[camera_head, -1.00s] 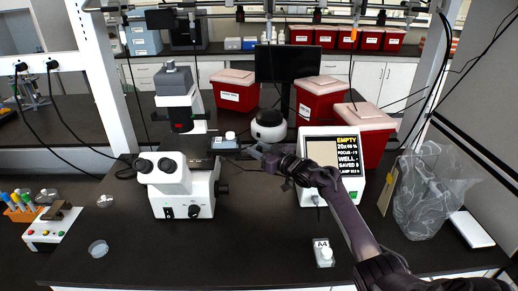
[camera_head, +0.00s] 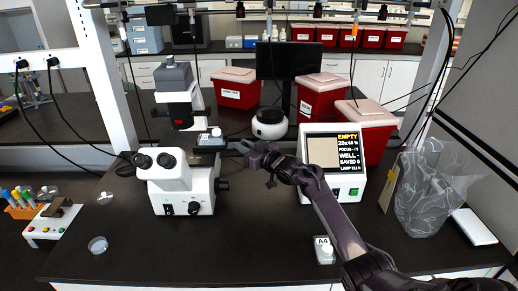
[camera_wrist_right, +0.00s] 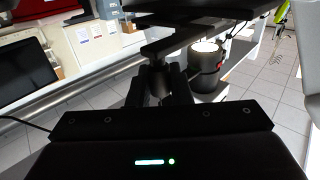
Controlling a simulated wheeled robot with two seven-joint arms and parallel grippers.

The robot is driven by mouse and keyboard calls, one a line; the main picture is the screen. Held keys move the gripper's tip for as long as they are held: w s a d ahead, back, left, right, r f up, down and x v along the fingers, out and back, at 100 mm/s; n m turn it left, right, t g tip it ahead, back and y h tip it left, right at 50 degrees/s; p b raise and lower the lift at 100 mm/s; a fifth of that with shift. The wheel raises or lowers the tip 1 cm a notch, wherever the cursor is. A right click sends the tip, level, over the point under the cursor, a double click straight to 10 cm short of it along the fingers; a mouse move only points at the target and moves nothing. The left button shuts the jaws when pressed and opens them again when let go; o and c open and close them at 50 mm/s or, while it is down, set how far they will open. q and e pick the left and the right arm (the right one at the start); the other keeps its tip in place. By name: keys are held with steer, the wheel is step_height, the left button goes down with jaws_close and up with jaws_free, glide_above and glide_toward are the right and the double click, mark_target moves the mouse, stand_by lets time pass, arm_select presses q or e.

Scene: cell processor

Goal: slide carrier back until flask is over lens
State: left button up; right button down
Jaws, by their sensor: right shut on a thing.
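The microscope (camera_head: 180,185) stands left of centre, with a dark stage at its right. A small flask with a white cap (camera_head: 216,131) sits on the dark carrier (camera_head: 209,142) on that stage, right of the microscope's lens column. My right gripper (camera_head: 243,148) reaches in from the right and is shut at the carrier's right side. In the right wrist view, the fingers (camera_wrist_right: 160,95) close around a dark post under a dark bar. The lens under the stage is hidden. My left gripper is not in view.
A screen unit (camera_head: 335,160) reading "EMPTY" stands right of my right gripper. A container labelled A4 (camera_head: 324,252) stands on the front bench. Red bins (camera_head: 237,92) and a white round device (camera_head: 269,125) stand behind. The bench front between microscope and A4 is clear.

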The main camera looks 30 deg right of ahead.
steer(key=w+a+b, duration=0.2)
steer(key=w+a, duration=0.3)
steer(key=a, duration=0.3)
steer(key=c, duration=1.4)
jaws_free()
steer(key=shift+o, duration=0.2)
steer(key=shift+s, duration=0.1)
steer(key=b+v, duration=0.2)
steer(key=v, duration=0.5)
steer(key=shift+s, duration=0.35)
